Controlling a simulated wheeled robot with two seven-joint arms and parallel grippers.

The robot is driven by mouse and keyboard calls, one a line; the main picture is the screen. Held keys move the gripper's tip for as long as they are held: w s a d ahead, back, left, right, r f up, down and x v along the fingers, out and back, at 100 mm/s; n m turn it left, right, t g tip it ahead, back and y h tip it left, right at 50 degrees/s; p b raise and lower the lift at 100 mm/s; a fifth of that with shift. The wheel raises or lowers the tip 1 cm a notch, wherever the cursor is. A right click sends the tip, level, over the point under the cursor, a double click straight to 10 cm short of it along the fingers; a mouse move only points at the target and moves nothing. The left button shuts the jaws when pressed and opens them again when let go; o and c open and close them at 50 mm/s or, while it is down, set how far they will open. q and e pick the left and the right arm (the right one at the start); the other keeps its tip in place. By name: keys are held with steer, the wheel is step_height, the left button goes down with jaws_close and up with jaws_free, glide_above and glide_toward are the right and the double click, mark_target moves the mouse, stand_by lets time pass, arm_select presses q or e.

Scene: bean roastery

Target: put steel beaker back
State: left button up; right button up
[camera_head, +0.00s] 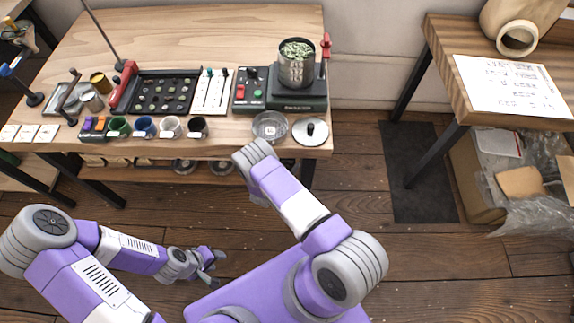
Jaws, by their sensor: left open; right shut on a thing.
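A steel vessel (297,72), which looks like the beaker, stands upright on a dark green scale (297,102) at the right end of the bench. It is filled with pale green beans. My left gripper (215,264) is open and empty, in front of the bench and well away from the vessel. My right arm reaches up in the middle of the view, with its far joint just in front of the bench edge. My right gripper is hidden behind that arm, so I cannot see what it holds.
The wooden bench (190,30) has free room at the back. A glass dish (269,126) and a round lid (310,131) lie at its front right. Several coloured cups, a dark bean tray (165,92) and small metal tins (92,101) stand left. A side table (450,88) is at right.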

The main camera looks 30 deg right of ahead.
steer(key=shift+f, duration=0.1)
steer(key=o, duration=0.9)
steer(key=shift+o, duration=0.2)
steer(key=shift+r, duration=0.2)
steer(key=s+a+r+n+g+y+p, duration=0.35)
steer(key=s+a+y, duration=0.65)
steer(key=a, duration=0.5)
steer(key=s+a+r+n+g+y, duration=0.1)
steer(key=s+a+r+n+y, duration=0.1)
steer(key=s+r, duration=0.2)
steer(key=s+a+r+n+g+y, duration=0.2)
steer(key=s+a+r+n+y, duration=0.1)
steer(key=s, duration=0.5)
steer(key=shift+s+r, duration=0.25)
steer(key=shift+r, duration=0.4)
steer(key=shift+p, duration=0.3)
